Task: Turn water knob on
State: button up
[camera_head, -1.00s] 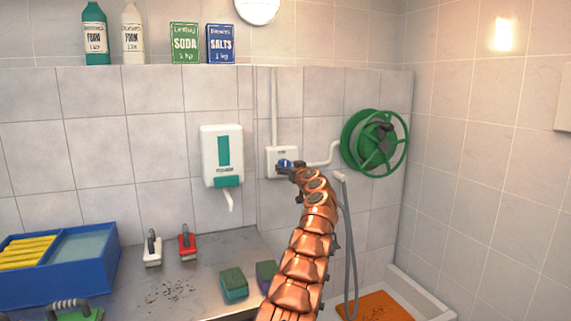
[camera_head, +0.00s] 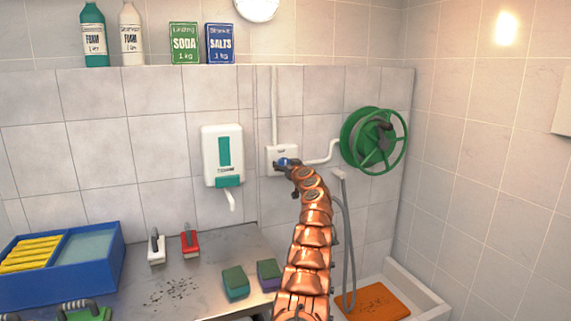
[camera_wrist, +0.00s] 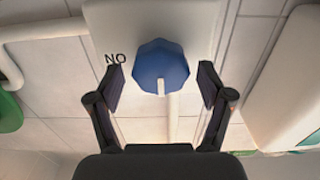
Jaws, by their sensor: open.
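The blue water knob (camera_wrist: 160,66) is a faceted knob with a pale pointer. It sits on a white wall box (camera_head: 274,154), with part of a label, "NO" as it appears, beside it in the wrist view. In the head view the knob (camera_head: 283,162) is small and partly covered by my gripper (camera_head: 284,165). In the wrist view my gripper (camera_wrist: 160,88) is open, one finger on each side of the knob, with gaps between the fingers and the knob. The fingertips reach about level with the knob's lower part in that view.
A white soap dispenser (camera_head: 222,156) hangs left of the box. A green hose reel (camera_head: 374,140) is on the right, joined to the box by a white pipe (camera_head: 324,157). A grey hose (camera_head: 350,245) hangs beside my arm. Sponges (camera_head: 235,282) lie on the counter below.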

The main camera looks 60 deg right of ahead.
jog(key=c, duration=1.1)
jog(key=shift+m, duration=0.3)
jog(key=shift+s+d+f+m+p, duration=0.15)
jog(key=shift+m+p, duration=0.55)
jog(key=shift+m, duration=3.6)
jog(key=shift+d+m+p, duration=0.1)
jog(key=shift+m+p, duration=0.6)
jog(key=shift+m, duration=3.6)
jog(key=o, duration=1.1)
jog(key=shift+f, duration=0.1)
